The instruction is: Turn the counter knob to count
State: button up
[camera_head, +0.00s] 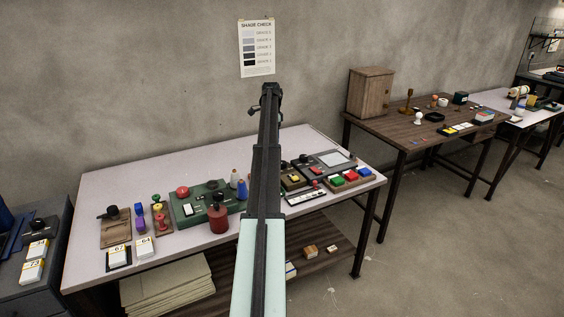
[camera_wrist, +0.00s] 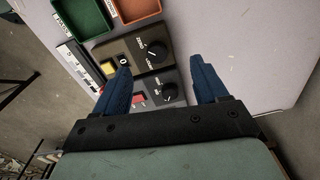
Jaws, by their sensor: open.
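In the wrist view, my gripper (camera_wrist: 161,68) is open and empty, its two blue fingers apart. Between and beyond the fingertips is a dark counter box (camera_wrist: 120,47) with a round black knob (camera_wrist: 152,51), a white pointer mark and small lettering around it. A yellow button (camera_wrist: 108,66) sits on its left side, close to the left finger. A second black knob (camera_wrist: 170,92) is on a lower panel, nearer the palm, between the fingers. I see no finger touching either knob. In the head view, the box (camera_head: 292,181) shows partly beside my arm; I cannot make out the fingers there.
A red button (camera_wrist: 138,99) is on the lower panel. Green (camera_wrist: 84,17) and orange (camera_wrist: 138,8) trays lie just beyond the counter. The pale tabletop (camera_wrist: 235,45) is clear to the right. In the head view, a red container (camera_head: 218,218) stands left of my arm.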

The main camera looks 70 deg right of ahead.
aim_at(282, 162)
jog(key=s+d, duration=0.2)
jog(key=s, duration=0.2)
jog(key=shift+m, duration=0.4)
jog(key=f, duration=1.3)
jog(key=shift+w+a+f, duration=0.1)
jog(key=shift+a+f, duration=0.1)
jog(key=shift+f, duration=0.1)
jog(key=shift+c, duration=0.3)
jog(key=c, duration=1)
